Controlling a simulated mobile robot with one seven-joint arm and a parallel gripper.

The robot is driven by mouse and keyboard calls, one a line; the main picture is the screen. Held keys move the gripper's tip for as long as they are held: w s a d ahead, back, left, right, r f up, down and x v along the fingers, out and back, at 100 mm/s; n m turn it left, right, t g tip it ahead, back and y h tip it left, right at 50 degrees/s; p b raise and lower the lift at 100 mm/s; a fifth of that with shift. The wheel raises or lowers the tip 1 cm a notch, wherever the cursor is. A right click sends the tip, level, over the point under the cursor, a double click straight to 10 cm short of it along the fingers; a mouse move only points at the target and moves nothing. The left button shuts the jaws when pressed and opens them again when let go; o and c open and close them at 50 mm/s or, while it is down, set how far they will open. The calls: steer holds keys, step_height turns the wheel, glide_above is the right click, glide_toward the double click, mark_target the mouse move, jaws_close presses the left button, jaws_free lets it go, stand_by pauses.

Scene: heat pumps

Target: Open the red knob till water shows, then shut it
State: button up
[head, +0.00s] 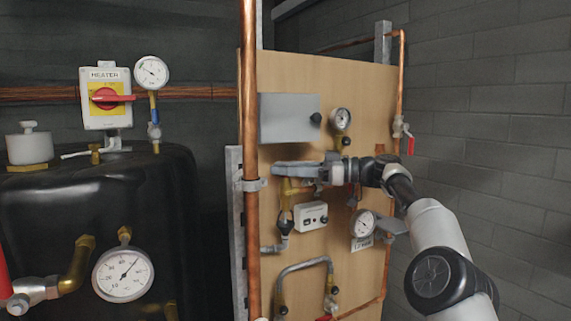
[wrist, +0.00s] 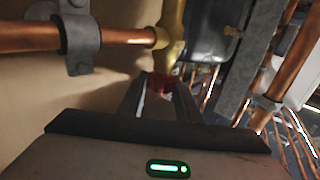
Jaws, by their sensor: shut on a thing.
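In the wrist view a small red knob (wrist: 160,83) sits at the end of a brass valve body (wrist: 172,40). My gripper (wrist: 159,90) has its two fingers closed around the knob. In the head view my gripper (head: 290,168) reaches leftward across the wooden panel, near brass fittings (head: 290,188). The red knob is hidden there behind the gripper and arm. I see no water in either view.
The wooden panel (head: 360,85) carries a grey box (head: 290,118), gauges and a white control box (head: 311,215). A vertical copper pipe (head: 250,130) stands close left of my gripper. A black tank (head: 80,210) and a heater switch (head: 105,97) are farther left.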

steer(key=o, duration=0.9)
steer(key=shift+o, duration=0.8)
steer(key=shift+s, duration=0.1)
steer(key=shift+f+b, duration=0.1)
steer(key=shift+b, duration=0.4)
